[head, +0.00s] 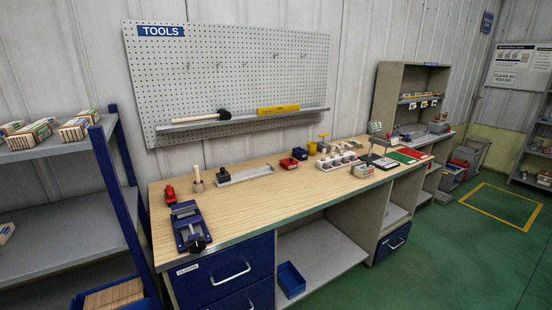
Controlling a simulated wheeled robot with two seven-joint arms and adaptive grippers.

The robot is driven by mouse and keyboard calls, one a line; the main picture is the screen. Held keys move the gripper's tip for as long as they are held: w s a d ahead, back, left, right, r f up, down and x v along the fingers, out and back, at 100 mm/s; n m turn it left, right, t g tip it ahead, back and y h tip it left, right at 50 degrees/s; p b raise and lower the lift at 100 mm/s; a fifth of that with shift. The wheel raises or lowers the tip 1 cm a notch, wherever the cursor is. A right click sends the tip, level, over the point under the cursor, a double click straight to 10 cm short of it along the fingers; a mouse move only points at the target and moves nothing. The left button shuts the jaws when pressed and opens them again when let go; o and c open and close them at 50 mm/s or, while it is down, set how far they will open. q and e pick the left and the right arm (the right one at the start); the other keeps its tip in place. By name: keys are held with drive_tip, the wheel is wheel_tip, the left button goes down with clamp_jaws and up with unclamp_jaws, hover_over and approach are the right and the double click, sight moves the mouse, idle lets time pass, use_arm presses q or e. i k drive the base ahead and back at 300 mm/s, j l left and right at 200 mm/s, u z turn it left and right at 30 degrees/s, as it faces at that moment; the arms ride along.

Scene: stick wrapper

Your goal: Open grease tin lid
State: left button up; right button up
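No grease tin can be made out for certain on the long wooden workbench (255,200). A small dark item (222,175) stands at the left end of a grey tray (252,174). Both are too small to tell whether either is the tin or has a lid. Neither of my grippers is in view.
A blue vise (187,222) and red item (170,194) occupy the bench's left end. The bench's front middle is clear. A blue-posted shelf (60,150) stands left; green floor (450,250) is open right.

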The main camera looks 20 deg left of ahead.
sight(288, 161)
drive_tip(key=i+l+u, duration=0.45)
drive_tip(key=l, duration=0.2)
drive_tip(key=i+l+u, duration=0.25)
drive_tip(key=k+l, duration=0.1)
